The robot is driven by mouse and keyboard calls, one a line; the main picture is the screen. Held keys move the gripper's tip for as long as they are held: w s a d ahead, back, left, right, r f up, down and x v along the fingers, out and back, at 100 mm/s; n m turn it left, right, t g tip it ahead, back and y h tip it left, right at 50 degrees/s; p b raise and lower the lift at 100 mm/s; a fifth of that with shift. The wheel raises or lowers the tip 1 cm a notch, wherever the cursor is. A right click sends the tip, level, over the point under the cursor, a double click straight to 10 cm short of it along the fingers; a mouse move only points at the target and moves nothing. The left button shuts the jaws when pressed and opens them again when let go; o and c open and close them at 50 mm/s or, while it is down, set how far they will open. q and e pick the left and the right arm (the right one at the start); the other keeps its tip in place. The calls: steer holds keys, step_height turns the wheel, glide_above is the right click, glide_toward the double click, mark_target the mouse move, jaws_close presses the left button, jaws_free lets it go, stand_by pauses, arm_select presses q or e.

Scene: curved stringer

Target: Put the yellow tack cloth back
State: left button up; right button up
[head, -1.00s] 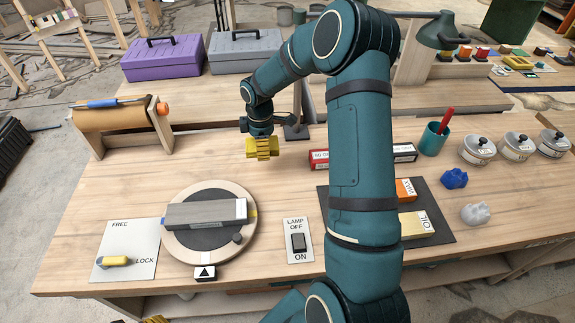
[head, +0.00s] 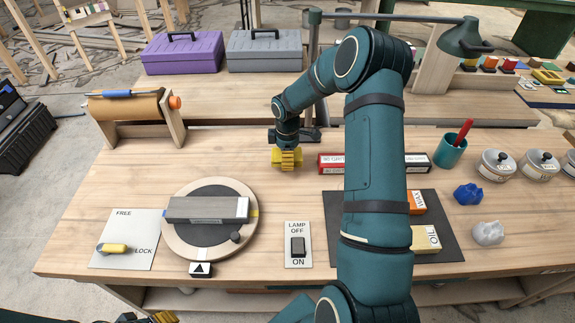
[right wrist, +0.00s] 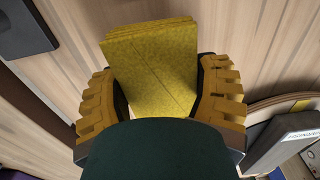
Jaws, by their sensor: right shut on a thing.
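The yellow tack cloth (right wrist: 150,65) is a folded, layered square in the right wrist view. It sits between the two ridged yellow fingers of my right gripper, which is shut on it. In the head view, my right gripper (head: 287,160) is over the rear middle of the bench, left of the red-and-black box. The cloth is hard to tell from the yellow fingers there, and I cannot tell whether it touches the wood. My left gripper (head: 152,318) shows only in part at the bottom edge, so its opening is unclear.
A turntable (head: 185,243) holds a grey block at front left. A lamp switch (head: 298,245) is right of it. The red-and-black box (head: 335,163) and lamp base (head: 310,135) are close to my right gripper. A dark mat (head: 440,215) lies partly behind my arm. Bare wood lies front-left of the gripper.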

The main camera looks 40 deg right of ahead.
steer(key=shift+f, duration=1.75)
steer(key=shift+b, duration=0.3)
steer(key=shift+f, duration=0.2)
steer(key=o, duration=1.3)
steer(key=shift+r, duration=0.15)
steer(key=shift+r, duration=0.25)
step_height(320, 180, up, 12)
steer(key=shift+f+p, duration=0.15)
steer(key=shift+p, duration=0.8)
